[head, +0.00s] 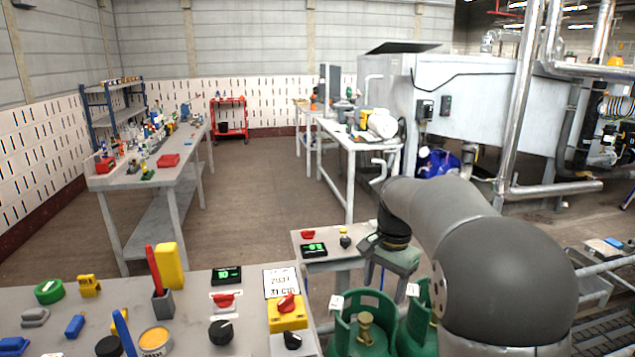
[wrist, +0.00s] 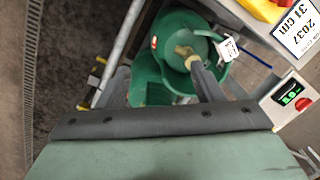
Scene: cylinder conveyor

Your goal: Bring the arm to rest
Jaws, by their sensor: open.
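My arm reaches in from the right of the head view, bent downward. My gripper (head: 388,262) hangs at its end, above two green gas cylinders. In the wrist view the fingers of my gripper (wrist: 160,72) are spread apart with nothing held between them. One green cylinder (head: 362,338) with a brass valve and a white tag stands at the bottom centre of the head view. A second green cylinder (head: 418,328) stands to its right, partly hidden by my arm. Green collars and a brass valve (wrist: 185,52) show beyond the fingers in the wrist view.
A bench (head: 205,343) with switches, displays and tools fills the lower left. A small table (head: 328,263) with a red button and display stands close left of my gripper. Metal pipes (head: 518,110) and a conveyor frame (head: 597,290) lie right. The floor (head: 250,180) between the far benches is clear.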

